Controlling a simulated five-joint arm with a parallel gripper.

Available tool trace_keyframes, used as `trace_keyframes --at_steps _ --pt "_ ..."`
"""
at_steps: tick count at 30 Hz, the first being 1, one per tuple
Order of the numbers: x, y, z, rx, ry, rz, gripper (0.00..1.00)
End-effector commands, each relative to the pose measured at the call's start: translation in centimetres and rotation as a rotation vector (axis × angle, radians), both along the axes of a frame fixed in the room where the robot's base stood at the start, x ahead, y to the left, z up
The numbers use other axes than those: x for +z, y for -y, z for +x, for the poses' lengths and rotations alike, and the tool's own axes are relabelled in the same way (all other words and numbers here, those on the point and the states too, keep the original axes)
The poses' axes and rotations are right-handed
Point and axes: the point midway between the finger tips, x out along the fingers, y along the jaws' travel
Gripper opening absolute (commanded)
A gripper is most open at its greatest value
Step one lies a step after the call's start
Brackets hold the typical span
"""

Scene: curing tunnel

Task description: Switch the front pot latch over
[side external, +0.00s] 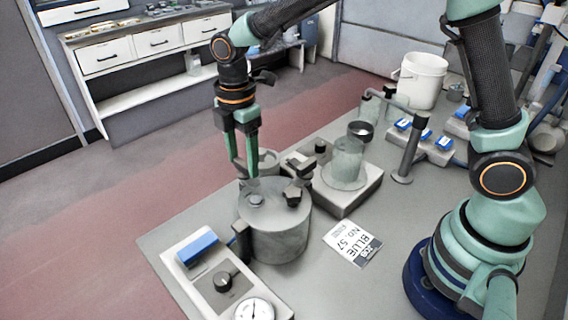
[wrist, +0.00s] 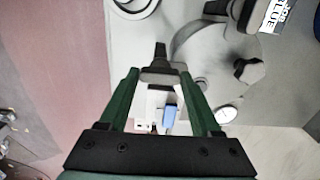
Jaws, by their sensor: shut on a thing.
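The pot (side external: 275,228) is a grey round vessel with a flat lid, standing upright on the bench. Its lid also shows in the wrist view (wrist: 200,48). My gripper (side external: 243,176) reaches down at the pot's left rim. In the wrist view, my gripper (wrist: 160,73) has its two green fingers closed around a small dark grey latch piece (wrist: 160,50) at the pot's edge. Much of the held part is hidden by the fingertips. A black clamp knob (side external: 297,192) stands on the far right of the lid. A dark fitting (side external: 240,238) sits on the pot's near left side.
A control box with a blue handle (side external: 197,248), black knob and gauge (side external: 254,310) stands close at the near left. A glass beaker (side external: 344,165) on a grey unit stands behind the pot. A white bucket (side external: 421,80) is farther back. A label card (side external: 352,244) lies right of the pot.

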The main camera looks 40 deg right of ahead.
Motion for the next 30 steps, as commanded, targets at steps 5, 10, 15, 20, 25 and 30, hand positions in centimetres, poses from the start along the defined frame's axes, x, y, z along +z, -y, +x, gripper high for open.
trace_keyframes --at_steps 5,10,15,20,25,30 --pt "0.2 -0.1 0.1 0.003 0.004 0.001 0.8" --pt "0.1 -0.1 0.0 0.001 0.002 0.001 0.95" --pt "0.1 -0.1 0.0 0.0 0.001 0.001 0.95" --pt "1.1 -0.1 0.1 0.0 0.005 0.002 0.95" --pt "4.1 -0.1 0.1 0.0 0.008 0.003 0.95" --pt "7.6 -0.1 0.1 0.001 0.007 0.003 0.95"
